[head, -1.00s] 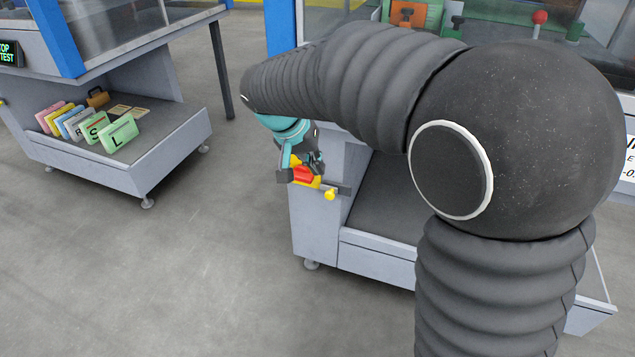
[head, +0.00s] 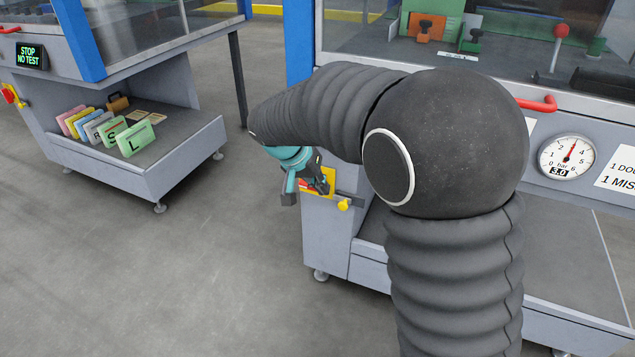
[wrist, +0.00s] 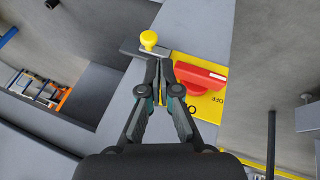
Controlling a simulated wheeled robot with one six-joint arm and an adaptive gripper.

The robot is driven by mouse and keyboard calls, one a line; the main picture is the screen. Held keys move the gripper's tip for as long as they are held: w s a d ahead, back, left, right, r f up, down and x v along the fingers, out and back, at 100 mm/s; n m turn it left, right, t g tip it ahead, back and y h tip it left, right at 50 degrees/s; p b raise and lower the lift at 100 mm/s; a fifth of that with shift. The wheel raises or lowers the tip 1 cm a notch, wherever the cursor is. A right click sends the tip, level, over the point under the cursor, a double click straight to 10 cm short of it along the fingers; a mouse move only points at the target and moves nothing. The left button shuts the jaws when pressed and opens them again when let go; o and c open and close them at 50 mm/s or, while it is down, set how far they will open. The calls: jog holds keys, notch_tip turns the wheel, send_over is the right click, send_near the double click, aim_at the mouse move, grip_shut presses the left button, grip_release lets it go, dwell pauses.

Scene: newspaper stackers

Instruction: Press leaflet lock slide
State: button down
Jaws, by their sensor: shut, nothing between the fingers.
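No label in view names the leaflet lock slide. A yellow knob (wrist: 149,38) on a short grey bar (wrist: 133,48) sticks out from the grey machine's end panel; the knob also shows in the head view (head: 344,205). Beside it, a red rotary handle (wrist: 200,80) sits on a yellow plate (wrist: 205,104). My gripper (wrist: 160,66) is shut and empty, its fingertips between the knob and the red handle in the wrist view. Whether they touch either is unclear. In the head view my gripper (head: 318,186) partly covers the red handle and plate.
A pressure gauge (head: 566,157) and a red bar handle (head: 537,104) are on the right machine's front. A second machine at left has a shelf (head: 180,165) with several coloured cards (head: 137,138). The floor (head: 225,270) between them is clear.

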aim_at(340, 203)
jog(key=x, duration=0.6)
jog(key=shift+s+d+b, duration=0.1)
jog(key=shift+b, duration=0.25)
